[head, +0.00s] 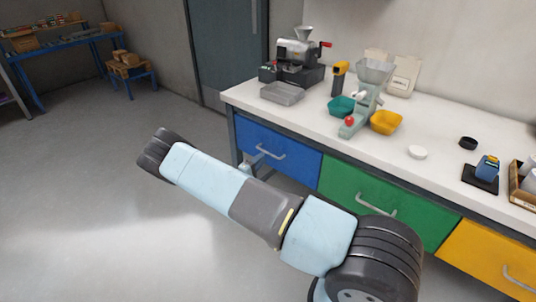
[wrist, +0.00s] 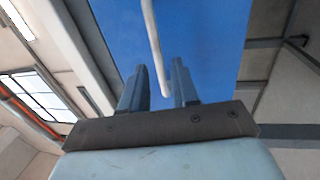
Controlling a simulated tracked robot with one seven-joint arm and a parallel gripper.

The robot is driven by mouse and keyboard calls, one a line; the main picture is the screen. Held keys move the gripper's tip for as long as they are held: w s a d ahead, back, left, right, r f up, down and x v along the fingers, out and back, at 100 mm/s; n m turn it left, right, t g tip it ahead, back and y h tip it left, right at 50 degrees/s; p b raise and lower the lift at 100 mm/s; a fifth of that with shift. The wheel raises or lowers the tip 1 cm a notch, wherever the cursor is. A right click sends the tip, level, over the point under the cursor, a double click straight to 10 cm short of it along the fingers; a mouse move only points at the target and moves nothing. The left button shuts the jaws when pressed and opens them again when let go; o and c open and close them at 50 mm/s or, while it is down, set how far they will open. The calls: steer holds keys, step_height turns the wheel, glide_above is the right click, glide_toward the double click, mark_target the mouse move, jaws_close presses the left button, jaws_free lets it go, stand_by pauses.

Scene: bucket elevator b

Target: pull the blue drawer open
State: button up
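The blue drawer (head: 290,158) is at the left end of the workbench in the head view, its front flush with the bench. Its grey bar handle (head: 270,153) is in plain sight there. In the wrist view the blue drawer front (wrist: 205,35) fills the upper middle, and the pale handle (wrist: 153,40) runs down toward the gap between my fingers. My gripper (wrist: 160,68) is open, with a finger on each side of the handle's line. I cannot tell whether the handle is between the fingers or beyond them. My arm mostly hides the gripper in the head view.
A green drawer (head: 350,190) and a yellow drawer (head: 480,260) are to the right. The white benchtop (head: 440,170) carries a grinder (head: 300,50), a teal bowl (head: 341,106), a yellow bowl (head: 386,122) and other items. The floor (head: 80,210) at left is clear.

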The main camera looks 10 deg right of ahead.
mark_target(267, 152)
steer(key=shift+x, duration=2.65)
jaws_close()
steer(key=shift+d, duration=0.1)
